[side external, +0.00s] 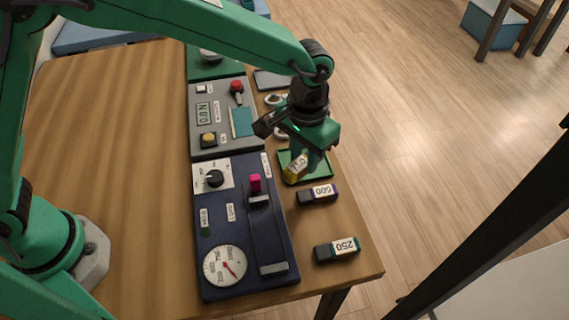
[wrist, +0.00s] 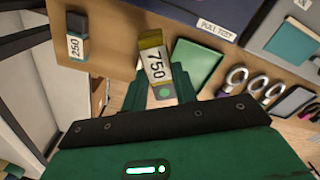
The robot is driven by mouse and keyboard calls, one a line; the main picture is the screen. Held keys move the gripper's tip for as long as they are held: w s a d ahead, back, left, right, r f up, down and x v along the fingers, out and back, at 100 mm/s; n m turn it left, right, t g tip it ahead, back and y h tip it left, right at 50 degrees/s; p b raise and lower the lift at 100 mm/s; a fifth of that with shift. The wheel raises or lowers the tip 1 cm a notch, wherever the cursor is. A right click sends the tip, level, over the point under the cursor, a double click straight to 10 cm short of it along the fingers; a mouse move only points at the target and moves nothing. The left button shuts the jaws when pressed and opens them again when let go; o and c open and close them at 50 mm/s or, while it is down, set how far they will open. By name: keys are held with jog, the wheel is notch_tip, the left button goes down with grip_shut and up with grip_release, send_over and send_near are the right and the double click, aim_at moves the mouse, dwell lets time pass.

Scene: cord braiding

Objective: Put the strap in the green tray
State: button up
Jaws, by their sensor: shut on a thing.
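My gripper (side external: 298,160) is shut on a yellow block labelled 750 (side external: 292,172). In the wrist view, the block (wrist: 152,50) sits between the fingertips of my gripper (wrist: 158,84), its label facing the camera. The green tray (side external: 322,178) is a shallow, flat tray at the table's right side, partly hidden by my gripper. In the side view the held block overlaps the tray's left edge; its exact height is unclear. The green tray (wrist: 206,62) shows just right of the block in the wrist view. I cannot make out a strap for certain.
A block labelled 500 (side external: 318,194) and a block labelled 250 (side external: 337,250) lie near the table's right edge. A blue test panel (side external: 222,183) with a dial and a grey panel (side external: 220,92) stand left. Metal rings (wrist: 257,87) lie beyond the tray. The table's left half is clear.

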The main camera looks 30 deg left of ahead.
jog(key=w+a+f+m, duration=0.1)
jog(key=w+m, duration=0.1)
jog(key=w+a+m, duration=0.1)
jog(key=w+m, duration=0.1)
jog(key=w, duration=0.1)
jog(key=w+a+f+m, duration=0.1)
jog(key=w+m, duration=0.1)
jog(key=shift+w+a+f, duration=0.25)
jog(key=shift+w+f, duration=0.1)
jog(key=shift+w, duration=0.05)
jog(key=shift+f, duration=0.15)
jog(key=shift+f, duration=2.55)
jog(key=shift+f, duration=0.3)
jog(key=o, duration=1.1)
jog(key=shift+o, duration=0.2)
jog(key=shift+r, duration=0.15)
jog(key=shift+r, duration=1.35)
